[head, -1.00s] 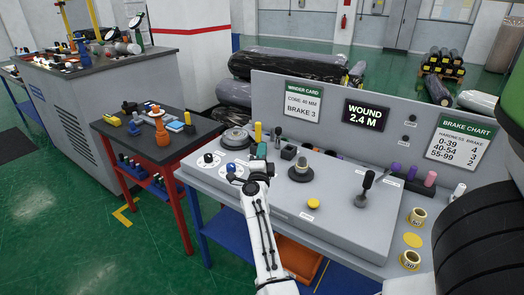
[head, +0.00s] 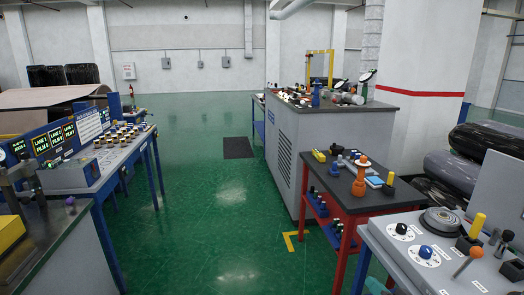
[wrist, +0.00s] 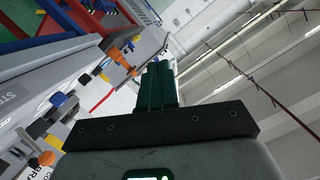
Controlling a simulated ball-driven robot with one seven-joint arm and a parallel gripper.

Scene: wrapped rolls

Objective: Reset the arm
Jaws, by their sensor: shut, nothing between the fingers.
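My gripper (wrist: 158,68) shows in the wrist view. Its two dark green fingers are together with nothing between them, and they point away from the camera. It appears raised, with the wall and ceiling beams behind it and nothing touching the fingertips. In the head view the gripper is not clearly visible. The wrist picture is strongly tilted, with the grey control console (wrist: 20,92) and its knobs at the left.
In the head view, the console (head: 408,280) with dials stands at the right. Beside it are a red-framed table (head: 362,203) and a grey cabinet (head: 312,150). A bench with lane screens (head: 110,165) stands at the left. Green floor (head: 215,200) is clear between.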

